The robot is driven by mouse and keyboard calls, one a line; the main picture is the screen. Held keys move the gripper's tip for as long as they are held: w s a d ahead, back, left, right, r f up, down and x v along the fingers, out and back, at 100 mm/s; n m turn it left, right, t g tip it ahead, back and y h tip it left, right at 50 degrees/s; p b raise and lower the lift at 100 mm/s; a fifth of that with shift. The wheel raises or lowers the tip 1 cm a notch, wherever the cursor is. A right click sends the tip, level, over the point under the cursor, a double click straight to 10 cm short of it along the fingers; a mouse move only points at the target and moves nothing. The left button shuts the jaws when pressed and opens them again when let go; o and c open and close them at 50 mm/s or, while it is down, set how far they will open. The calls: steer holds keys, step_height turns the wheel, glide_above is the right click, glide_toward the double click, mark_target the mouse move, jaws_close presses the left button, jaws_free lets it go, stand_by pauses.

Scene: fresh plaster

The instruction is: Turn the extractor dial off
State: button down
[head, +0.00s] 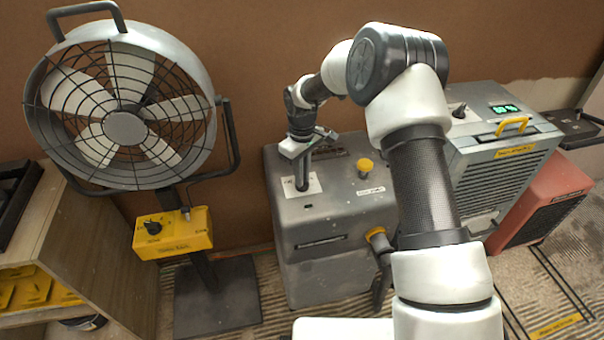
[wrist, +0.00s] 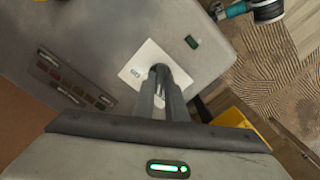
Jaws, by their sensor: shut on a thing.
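The extractor (head: 335,255) is a grey metal box standing on the floor in the middle of the head view. On its top is a white label plate (head: 315,183), which also shows in the wrist view (wrist: 134,72). My gripper (head: 302,186) points down onto this plate from above. Its two fingers, close together in the wrist view (wrist: 160,75), are shut on the dial at the plate. The fingers hide nearly all of the dial, so I cannot tell where its pointer stands. A small dark green window (wrist: 192,42) sits beside the plate.
A yellow knob (head: 365,165) stands up from the extractor's top, right of my gripper. A large fan (head: 125,125) with a yellow control box (head: 172,232) is at left. A grey unit (head: 495,160) with a green display and a red unit (head: 540,210) stand at right.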

steer(key=shift+n, duration=1)
steer(key=c, duration=1.8)
jaws_free()
step_height(320, 180, up, 18)
steer(key=p, duration=0.2)
steer(key=shift+f, duration=0.25)
